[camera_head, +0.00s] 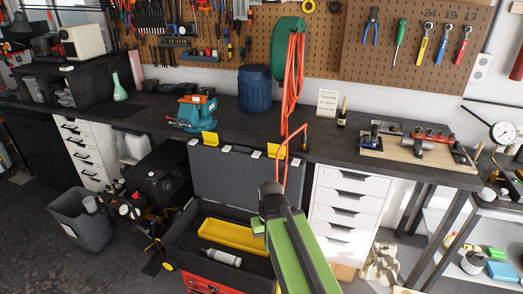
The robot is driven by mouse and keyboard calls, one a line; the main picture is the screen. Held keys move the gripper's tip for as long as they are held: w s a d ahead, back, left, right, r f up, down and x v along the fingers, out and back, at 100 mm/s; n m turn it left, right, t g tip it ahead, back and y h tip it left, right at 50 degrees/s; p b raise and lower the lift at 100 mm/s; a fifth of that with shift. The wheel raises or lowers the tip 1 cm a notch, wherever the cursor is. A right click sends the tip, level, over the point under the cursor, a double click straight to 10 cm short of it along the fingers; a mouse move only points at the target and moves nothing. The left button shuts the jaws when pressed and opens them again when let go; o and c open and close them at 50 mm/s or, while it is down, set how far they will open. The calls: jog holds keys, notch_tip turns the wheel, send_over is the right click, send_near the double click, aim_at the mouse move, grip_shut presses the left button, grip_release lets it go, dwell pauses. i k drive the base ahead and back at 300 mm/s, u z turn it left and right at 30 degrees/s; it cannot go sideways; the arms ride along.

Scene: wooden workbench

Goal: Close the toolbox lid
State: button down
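The toolbox stands open in the lower middle of the head view, with its red front (203,286) at the bottom edge. Its dark grey lid (235,172) is raised nearly upright at the back and has two yellow latches (210,138) on its top edge. Inside are a yellow tray (232,235) and a pale cylinder (223,257). My green arm reaches in from the bottom right. Its dark end, my gripper (269,194), appears in front of the lid's right part and hides some of the lid and box. The fingers cannot be made out. Contact with the lid cannot be told.
The dark workbench (150,112) runs behind the lid, with a blue vise (195,112) near its edge. An orange hose (293,75) hangs behind my gripper. White drawers (345,215) stand right of the toolbox. A grey bin (82,222) and black equipment (158,180) are left.

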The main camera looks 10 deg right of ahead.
aim_at(230, 175)
jog(key=u, duration=0.2)
jog(key=i, duration=0.95)
jog(key=z, duration=0.1)
